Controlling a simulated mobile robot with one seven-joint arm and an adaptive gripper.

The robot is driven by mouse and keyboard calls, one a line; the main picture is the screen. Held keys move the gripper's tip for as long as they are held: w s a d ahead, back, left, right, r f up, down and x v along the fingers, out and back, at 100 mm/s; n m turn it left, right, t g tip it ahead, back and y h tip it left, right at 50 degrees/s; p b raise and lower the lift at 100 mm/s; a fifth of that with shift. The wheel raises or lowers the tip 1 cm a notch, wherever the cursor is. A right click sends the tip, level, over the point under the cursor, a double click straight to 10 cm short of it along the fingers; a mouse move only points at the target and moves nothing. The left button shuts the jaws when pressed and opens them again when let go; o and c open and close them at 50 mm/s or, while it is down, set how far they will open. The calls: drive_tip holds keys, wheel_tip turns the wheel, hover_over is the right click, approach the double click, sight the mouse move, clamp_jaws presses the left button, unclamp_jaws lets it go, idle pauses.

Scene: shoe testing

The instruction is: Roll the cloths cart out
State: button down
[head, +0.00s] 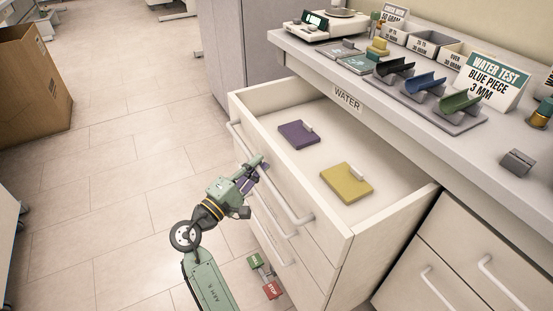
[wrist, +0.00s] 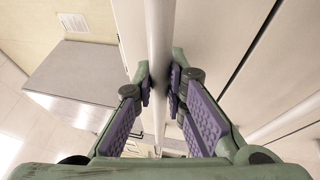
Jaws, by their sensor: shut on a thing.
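A drawer (head: 392,212) labelled WATER is pulled open under the counter. Its long white handle (head: 291,206) runs across the front and also shows in the wrist view (wrist: 160,40). My gripper (head: 257,166) is at the handle, its purple-padded fingers (wrist: 159,80) shut on the bar from both sides. I cannot make out a cloths cart in either view.
The counter (head: 400,110) carries a scale (head: 325,26), curved coloured holders (head: 427,83) and a WATER TEST sign (head: 490,78). Below are more closed drawers (head: 450,275). A cardboard box (head: 35,80) stands at left. The tiled floor (head: 125,120) between is clear. Green and red START/STOP pedals (head: 263,275) sit low.

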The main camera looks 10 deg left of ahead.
drive_tip(key=s+a, duration=0.4)
drive_tip(key=a, duration=0.2)
drive_tip(key=shift+s+a, duration=0.25)
drive_tip(key=shift+a, duration=0.05)
drive_tip(key=shift+r, duration=0.1)
drive_tip(key=c, duration=1.9)
unclamp_jaws()
drive_tip(key=v, duration=1.2)
